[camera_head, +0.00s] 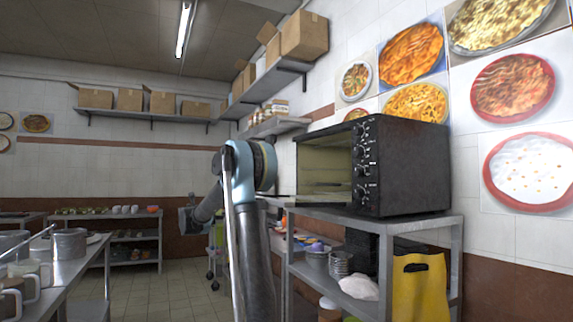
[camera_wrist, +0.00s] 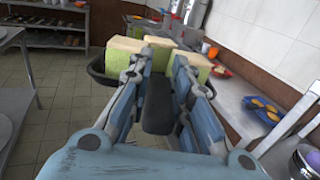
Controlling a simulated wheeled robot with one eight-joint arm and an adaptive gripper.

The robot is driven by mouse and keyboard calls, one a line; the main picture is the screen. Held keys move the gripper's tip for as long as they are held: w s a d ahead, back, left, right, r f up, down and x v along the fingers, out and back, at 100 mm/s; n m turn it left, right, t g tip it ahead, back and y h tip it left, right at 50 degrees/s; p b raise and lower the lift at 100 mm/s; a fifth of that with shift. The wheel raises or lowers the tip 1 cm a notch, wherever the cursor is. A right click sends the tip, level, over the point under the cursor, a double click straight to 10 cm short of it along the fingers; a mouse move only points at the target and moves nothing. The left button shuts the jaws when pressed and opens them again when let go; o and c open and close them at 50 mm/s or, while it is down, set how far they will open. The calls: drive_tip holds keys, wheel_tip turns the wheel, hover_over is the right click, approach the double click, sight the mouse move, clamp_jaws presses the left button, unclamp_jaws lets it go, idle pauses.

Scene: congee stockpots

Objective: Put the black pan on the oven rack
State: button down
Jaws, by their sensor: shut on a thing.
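In the wrist view, my gripper (camera_wrist: 158,84) is shut on the dark handle (camera_wrist: 158,108) of the black pan. The pan's dark rim (camera_wrist: 97,70) shows beyond the fingers at the left and right; most of the pan is hidden. Several green blocks with pale tops (camera_wrist: 122,55) appear within the pan's outline. In the head view, the black oven (camera_head: 405,165) stands on a metal shelf unit, its front open to the left. The oven rack (camera_head: 328,196) shows low in the opening. My arm stands left of the oven, and the pan cannot be made out there.
The metal shelf unit (camera_head: 430,224) under the oven holds bowls and a yellow bag (camera_head: 418,285). A counter with a steel pot (camera_head: 69,244) is at the left. Wall shelves with cardboard boxes (camera_head: 304,36) hang above.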

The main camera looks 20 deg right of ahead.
drive_tip(key=s+d+r+m+g+h, duration=0.1)
drive_tip(key=s+d+r+m+h, duration=0.2)
drive_tip(key=r, duration=0.5)
drive_tip(key=s+d+r+g+h, duration=0.1)
drive_tip(key=s+d+r, duration=0.1)
drive_tip(key=s+r, duration=0.45)
drive_tip(key=s+d+r+m+g+h, duration=0.35)
drive_tip(key=s+d, duration=0.25)
drive_tip(key=d, duration=0.3)
drive_tip(key=s+d+r+m+g+h, duration=0.2)
drive_tip(key=s+d+m+g, duration=0.15)
drive_tip(key=s+d, duration=0.4)
drive_tip(key=s+d+r+m+g+h, duration=0.25)
drive_tip(key=s+d+g, duration=0.2)
drive_tip(key=d, duration=0.65)
drive_tip(key=shift+h, duration=0.3)
drive_tip(key=s+x, duration=0.1)
drive_tip(key=x, duration=0.7)
drive_tip(key=s+f+x, duration=0.1)
drive_tip(key=x, duration=0.8)
drive_tip(key=s+d+f+x, duration=0.1)
drive_tip(key=s+x, duration=0.1)
drive_tip(key=x, duration=0.7)
drive_tip(key=shift+w+d, duration=0.1)
drive_tip(key=shift+d, duration=0.1)
drive_tip(key=shift+d+f, duration=0.2)
drive_tip(key=shift+f, duration=0.9)
drive_tip(key=c, duration=1.4)
unclamp_jaws()
